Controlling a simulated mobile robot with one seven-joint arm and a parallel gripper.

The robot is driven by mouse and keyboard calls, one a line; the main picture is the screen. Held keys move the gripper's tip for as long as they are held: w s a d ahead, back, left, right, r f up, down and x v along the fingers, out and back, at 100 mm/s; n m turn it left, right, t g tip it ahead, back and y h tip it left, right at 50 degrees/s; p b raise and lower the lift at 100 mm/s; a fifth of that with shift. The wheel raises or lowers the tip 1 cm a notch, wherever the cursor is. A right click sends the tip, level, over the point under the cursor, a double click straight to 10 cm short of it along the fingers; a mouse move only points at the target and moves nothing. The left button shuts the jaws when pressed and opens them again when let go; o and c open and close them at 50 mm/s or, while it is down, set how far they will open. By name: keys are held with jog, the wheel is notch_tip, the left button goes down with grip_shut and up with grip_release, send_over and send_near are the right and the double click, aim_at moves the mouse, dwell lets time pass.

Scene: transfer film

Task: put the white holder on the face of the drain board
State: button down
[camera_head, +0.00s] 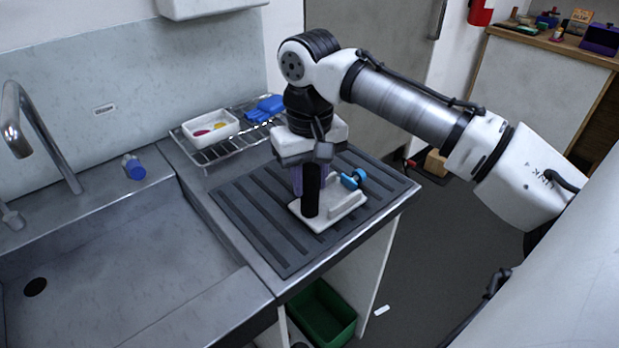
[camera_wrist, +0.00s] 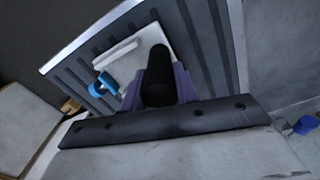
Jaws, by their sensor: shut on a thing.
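The white holder (camera_head: 334,211) is a flat, pale plate with a raised bar along one side and a blue clip-like part (camera_head: 353,179) at its edge. A black upright post (camera_head: 311,190) rises from it. The holder is over the dark ribbed face of the drain board (camera_head: 262,222); whether it touches is hard to tell. My gripper (camera_head: 309,178) points down with its purple fingers shut on the post. In the wrist view the post (camera_wrist: 158,75) is between the fingers and hides part of the holder (camera_wrist: 123,64). Whether post and holder are one piece cannot be told.
A wire rack (camera_head: 205,152) behind the board carries a white tray (camera_head: 211,128) and a blue item (camera_head: 265,108). The sink (camera_head: 110,270) lies left, with a blue-capped object (camera_head: 134,167) at its rim. The board's left and front strips are clear. A green bin (camera_head: 323,313) is below.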

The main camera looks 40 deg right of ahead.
jog(key=c, duration=1.1)
grip_release()
jog(key=shift+f, duration=0.1)
notch_tip(320, 180, up, 12)
jog(key=shift+r, duration=0.15)
